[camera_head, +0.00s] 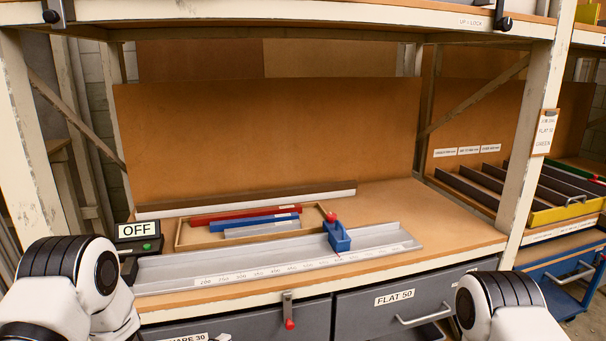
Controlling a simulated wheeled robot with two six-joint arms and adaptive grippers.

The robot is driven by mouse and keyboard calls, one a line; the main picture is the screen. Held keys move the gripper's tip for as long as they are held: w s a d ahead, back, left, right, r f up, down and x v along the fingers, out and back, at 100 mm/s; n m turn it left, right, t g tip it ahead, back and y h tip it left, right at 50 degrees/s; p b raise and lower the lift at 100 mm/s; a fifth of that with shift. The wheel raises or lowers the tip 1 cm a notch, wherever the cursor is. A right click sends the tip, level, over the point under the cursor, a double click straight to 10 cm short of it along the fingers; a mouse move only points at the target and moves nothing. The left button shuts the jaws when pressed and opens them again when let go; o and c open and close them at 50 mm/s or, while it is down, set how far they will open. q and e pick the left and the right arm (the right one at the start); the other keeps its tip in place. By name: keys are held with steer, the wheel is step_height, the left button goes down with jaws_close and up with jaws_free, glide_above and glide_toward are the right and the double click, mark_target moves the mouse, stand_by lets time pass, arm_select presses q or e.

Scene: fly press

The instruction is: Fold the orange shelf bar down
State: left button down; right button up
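No orange shelf bar shows clearly in the head view. The upper shelf's front edge (300,14) runs across the top of the picture. A black lever with a round knob (503,22) hangs at its right end, beside a label reading "UP - LOCK" (471,22). A similar black lever (54,15) is at its left end. What lies above this edge is cut off. Only rounded white links of my two arms show, at the lower left and lower right. Neither gripper is in view.
Below the shelf, a bench holds a grey measuring channel (190,265) with a blue stop block (337,237), a shallow wooden tray (179,235) with coloured bars, and an "OFF" display (139,229). Rack posts (535,140) stand at both sides. Grey drawers (390,303) lie below.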

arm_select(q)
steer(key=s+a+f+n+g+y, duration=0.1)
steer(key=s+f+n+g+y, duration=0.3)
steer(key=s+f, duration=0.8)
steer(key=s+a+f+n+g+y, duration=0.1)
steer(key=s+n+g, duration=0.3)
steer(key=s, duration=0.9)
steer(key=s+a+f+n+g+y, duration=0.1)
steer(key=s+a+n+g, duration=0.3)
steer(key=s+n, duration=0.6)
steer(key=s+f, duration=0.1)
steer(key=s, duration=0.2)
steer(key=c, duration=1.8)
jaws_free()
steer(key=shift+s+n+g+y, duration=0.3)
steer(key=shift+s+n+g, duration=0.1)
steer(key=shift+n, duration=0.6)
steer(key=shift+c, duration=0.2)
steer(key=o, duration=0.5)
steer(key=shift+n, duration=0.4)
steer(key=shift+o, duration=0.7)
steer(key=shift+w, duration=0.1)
